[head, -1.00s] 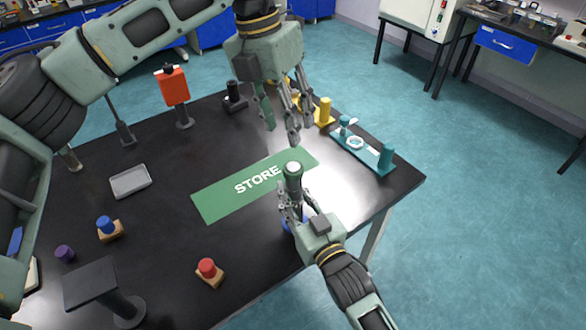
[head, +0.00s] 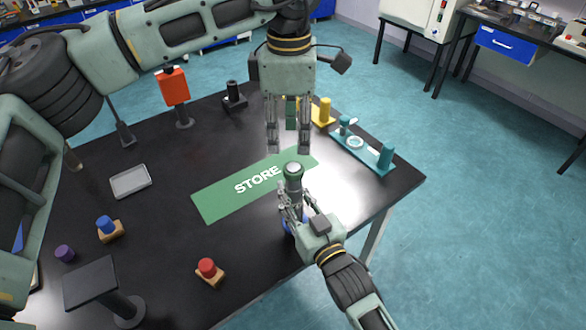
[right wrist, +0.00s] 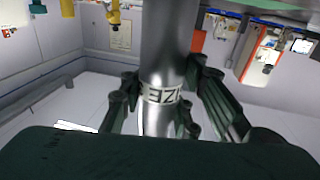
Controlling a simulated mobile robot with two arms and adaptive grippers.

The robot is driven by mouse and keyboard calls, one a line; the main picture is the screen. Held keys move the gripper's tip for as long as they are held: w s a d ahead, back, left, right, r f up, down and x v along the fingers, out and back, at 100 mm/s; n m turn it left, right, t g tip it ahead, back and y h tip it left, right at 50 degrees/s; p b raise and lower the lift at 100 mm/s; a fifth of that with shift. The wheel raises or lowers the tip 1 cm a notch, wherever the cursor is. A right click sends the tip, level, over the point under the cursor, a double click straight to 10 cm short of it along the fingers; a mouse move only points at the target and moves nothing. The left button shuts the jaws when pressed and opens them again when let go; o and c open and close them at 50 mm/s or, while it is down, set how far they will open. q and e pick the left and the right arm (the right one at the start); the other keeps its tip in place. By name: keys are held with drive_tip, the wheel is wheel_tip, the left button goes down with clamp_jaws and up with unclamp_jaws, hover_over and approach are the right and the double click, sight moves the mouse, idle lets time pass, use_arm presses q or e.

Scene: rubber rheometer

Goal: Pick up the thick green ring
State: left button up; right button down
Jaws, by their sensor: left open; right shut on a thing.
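A green ring (head: 293,171) sits around the top of an upright grey metal post (head: 293,188); a pale rounded tip shows above it. I take it for the thick green ring. My right gripper (head: 291,204) is shut on the post below the ring. In the right wrist view the post (right wrist: 165,50) stands between the fingers, with a white lettered band around it. My left gripper (head: 289,150) is open and empty, fingers pointing down, just above the post's top in the picture. The gap in depth is hard to tell. The post's blue base is mostly hidden behind my right gripper.
A green STORE mat (head: 215,203) lies left of the post. A teal fixture (head: 375,158) stands at the right edge, with yellow pieces (head: 325,112) behind. A grey tray (head: 130,181), red knob (head: 208,267) and blue knob (head: 105,224) are left. Black table is clear between them.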

sight(293, 162)
use_arm(q)
drive_tip(key=f, duration=0.8)
drive_tip(key=shift+w+d+f, duration=0.15)
drive_tip(key=shift+d+f, duration=0.05)
drive_tip(key=shift+d, duration=0.1)
drive_tip(key=shift+w, duration=0.1)
drive_tip(key=c, duration=0.7)
